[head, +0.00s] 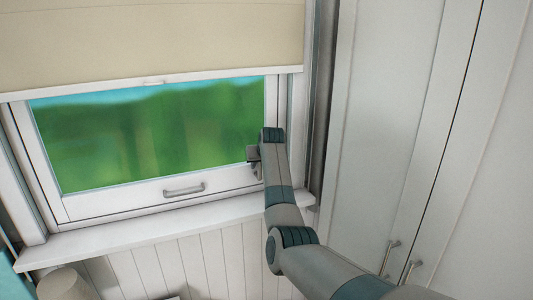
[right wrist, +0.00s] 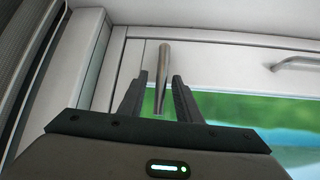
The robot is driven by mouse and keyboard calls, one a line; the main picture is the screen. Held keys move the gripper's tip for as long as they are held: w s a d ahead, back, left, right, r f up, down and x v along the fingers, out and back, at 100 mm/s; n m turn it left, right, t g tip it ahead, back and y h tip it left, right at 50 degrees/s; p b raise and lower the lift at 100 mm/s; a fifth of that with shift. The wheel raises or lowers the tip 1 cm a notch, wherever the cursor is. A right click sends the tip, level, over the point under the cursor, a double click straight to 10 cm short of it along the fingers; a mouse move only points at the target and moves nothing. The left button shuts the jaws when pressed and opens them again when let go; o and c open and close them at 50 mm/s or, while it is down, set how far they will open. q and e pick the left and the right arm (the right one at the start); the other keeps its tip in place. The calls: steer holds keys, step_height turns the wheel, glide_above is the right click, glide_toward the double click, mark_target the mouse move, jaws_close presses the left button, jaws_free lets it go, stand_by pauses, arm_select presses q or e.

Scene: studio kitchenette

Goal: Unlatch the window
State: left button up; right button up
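The window (head: 150,140) has a white frame and a green view behind the glass, and its sash looks closed. The latch (right wrist: 162,72) is a metal lever at the frame's side, seen in the right wrist view. In the head view my gripper and arm mostly hide it. My right gripper (head: 254,157) is at the lower right of the window frame. In the right wrist view its two fingers (right wrist: 160,78) stand apart on either side of the lever, with a gap on each side. My left gripper is not in view.
A bar handle (head: 184,189) is on the bottom sash rail. A beige blind (head: 150,40) covers the upper window. The white sill (head: 150,235) runs below. Tall white cabinet doors (head: 395,130) stand close to the right of my right arm. A beige object (head: 63,285) is at the lower left.

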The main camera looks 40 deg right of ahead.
steer(key=b+v, duration=0.5)
steer(key=v, duration=1.1)
steer(key=shift+a, duration=0.1)
